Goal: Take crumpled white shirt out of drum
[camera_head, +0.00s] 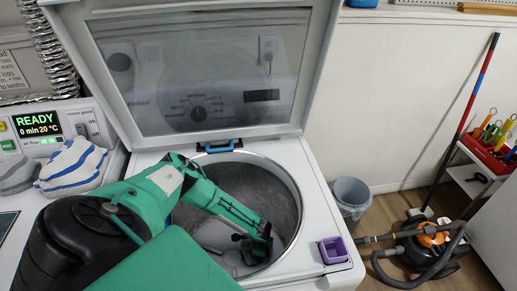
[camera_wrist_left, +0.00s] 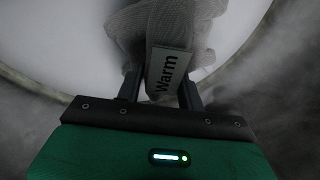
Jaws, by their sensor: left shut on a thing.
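The open drum (camera_head: 285,180) of the top-loading washer is a round grey metal tub. My left gripper (camera_head: 258,250) reaches down inside it, near the drum's right front side. In the left wrist view, my left gripper (camera_wrist_left: 160,92) is shut on a crumpled cloth (camera_wrist_left: 150,22), which looks like the white shirt, pale grey in the shade. The cloth lies against the pale drum floor (camera_wrist_left: 70,45). In the head view my arm and gripper hide most of the cloth. My right gripper is not in view.
The raised lid (camera_head: 205,70) stands behind the drum. A small purple box (camera_head: 333,250) sits on the washer's right front corner. Striped cloth (camera_head: 72,166) lies on the machine at left. A grey bin (camera_head: 351,195) and a vacuum cleaner (camera_head: 430,245) are on the floor at right.

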